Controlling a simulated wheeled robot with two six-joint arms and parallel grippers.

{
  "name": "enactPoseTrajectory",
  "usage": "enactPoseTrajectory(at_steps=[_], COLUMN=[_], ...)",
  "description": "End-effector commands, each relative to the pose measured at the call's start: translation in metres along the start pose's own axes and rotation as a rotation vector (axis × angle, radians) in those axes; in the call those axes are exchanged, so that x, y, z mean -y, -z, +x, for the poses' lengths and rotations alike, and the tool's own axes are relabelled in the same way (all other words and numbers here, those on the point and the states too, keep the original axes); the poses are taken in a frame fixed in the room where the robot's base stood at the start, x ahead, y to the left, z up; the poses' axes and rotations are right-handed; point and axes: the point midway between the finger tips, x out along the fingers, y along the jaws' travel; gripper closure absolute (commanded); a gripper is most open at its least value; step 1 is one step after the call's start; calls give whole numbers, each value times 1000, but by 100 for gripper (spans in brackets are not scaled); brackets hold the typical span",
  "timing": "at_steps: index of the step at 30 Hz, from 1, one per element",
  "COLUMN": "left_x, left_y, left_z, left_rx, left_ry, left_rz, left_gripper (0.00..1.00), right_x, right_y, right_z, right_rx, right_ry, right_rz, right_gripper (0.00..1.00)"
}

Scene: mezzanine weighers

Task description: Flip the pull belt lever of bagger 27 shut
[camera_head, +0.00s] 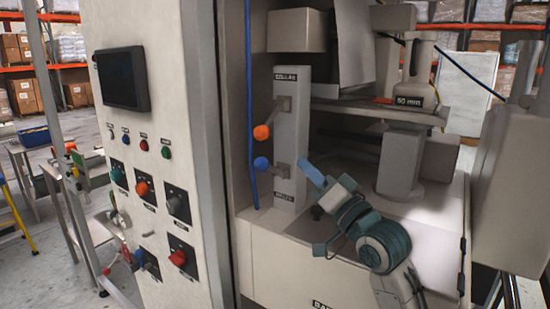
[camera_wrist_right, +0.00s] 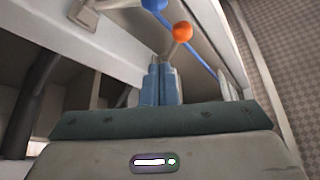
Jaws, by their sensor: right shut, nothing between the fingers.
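A grey post (camera_head: 289,140) inside the bagger carries two levers. The upper lever, by a label that reads COLLAR, ends in an orange ball (camera_head: 261,132). The lower lever, by a label that seems to read BELTS, ends in a blue ball (camera_head: 261,163) and points out to the left. My right gripper (camera_head: 311,172) is shut and empty, to the right of the lower lever and apart from the blue ball. In the right wrist view its fingers (camera_wrist_right: 158,78) are together, with the orange ball (camera_wrist_right: 182,31) and blue ball (camera_wrist_right: 154,4) beyond them. My left gripper is not in view.
A control panel (camera_head: 150,190) with a dark screen (camera_head: 122,79) and several knobs stands left of the opening. A blue cable (camera_head: 249,100) hangs left of the levers. A grey machine column (camera_head: 402,160) stands to the right, behind my right arm.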

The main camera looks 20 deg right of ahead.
Motion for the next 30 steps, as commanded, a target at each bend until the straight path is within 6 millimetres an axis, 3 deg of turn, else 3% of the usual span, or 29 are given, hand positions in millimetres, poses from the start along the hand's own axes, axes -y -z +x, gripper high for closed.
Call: enactPoseTrajectory(at_steps=[15, 21, 30], left_x=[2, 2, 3], left_y=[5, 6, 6], left_z=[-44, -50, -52], left_rx=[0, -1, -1], left_ry=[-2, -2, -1], left_rz=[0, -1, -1], left_gripper=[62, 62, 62], right_x=[2, 1, 0], right_y=[-1, -28, -38], right_z=[97, 84, 80], right_rx=[3, 2, 0], right_ry=[-1, 0, 0], right_rz=[5, 4, -1], right_gripper=[100, 100, 100])
